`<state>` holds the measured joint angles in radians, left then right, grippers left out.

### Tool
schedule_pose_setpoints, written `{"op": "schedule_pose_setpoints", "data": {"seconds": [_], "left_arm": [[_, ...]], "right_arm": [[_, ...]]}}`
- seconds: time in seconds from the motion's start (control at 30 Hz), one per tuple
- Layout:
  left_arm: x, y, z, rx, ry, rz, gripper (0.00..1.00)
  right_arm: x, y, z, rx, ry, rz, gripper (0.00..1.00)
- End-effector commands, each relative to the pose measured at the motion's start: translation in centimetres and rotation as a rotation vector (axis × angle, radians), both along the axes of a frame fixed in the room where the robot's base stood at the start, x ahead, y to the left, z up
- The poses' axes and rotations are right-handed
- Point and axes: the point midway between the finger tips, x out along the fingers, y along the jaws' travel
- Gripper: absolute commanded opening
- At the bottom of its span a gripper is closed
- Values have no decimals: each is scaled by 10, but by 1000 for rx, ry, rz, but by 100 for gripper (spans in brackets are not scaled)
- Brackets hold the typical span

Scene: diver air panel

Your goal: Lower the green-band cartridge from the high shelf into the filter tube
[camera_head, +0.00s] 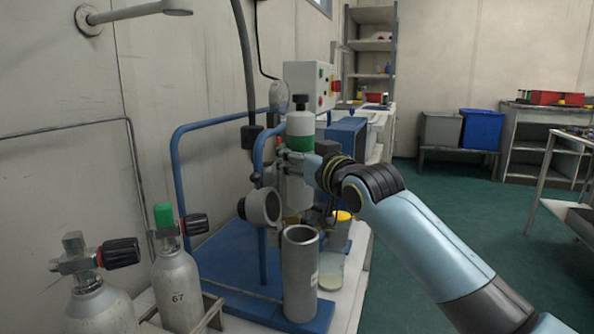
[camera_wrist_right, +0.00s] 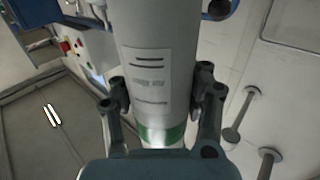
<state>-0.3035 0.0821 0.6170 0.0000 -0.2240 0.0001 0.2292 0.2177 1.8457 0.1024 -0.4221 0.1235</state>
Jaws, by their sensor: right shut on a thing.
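The green-band cartridge (camera_head: 300,124) is a white cylinder with a black top knob and a green band, held upright in the head view. My right gripper (camera_head: 291,160) is shut around it just below the band. The right wrist view shows the cartridge's labelled white body (camera_wrist_right: 152,62) and its green band between the two fingers of the gripper (camera_wrist_right: 162,95). The filter tube (camera_head: 300,280) is a grey upright cylinder, open at the top, standing below and apart from the cartridge. The cartridge's lower end is partly hidden by the gripper and hard to make out. My left gripper is out of view.
A grey ring-shaped part (camera_head: 260,207) sits close to the left of the tube's mouth. A blue tubular frame (camera_head: 184,185) stands behind. Two gas cylinders (camera_head: 178,290) (camera_head: 98,305) stand front left.

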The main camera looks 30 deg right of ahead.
Motion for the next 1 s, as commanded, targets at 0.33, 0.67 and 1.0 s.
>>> {"op": "schedule_pose_setpoints", "data": {"seconds": [0.33, 0.67, 1.0], "left_arm": [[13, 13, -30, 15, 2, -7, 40], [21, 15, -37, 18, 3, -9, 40], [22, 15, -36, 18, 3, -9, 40]], "right_arm": [[-1, 0, -40, -1, 2, 1, 0], [-1, 0, -50, -2, -1, 1, 0], [-1, 0, -49, -1, -1, 2, 0]]}}
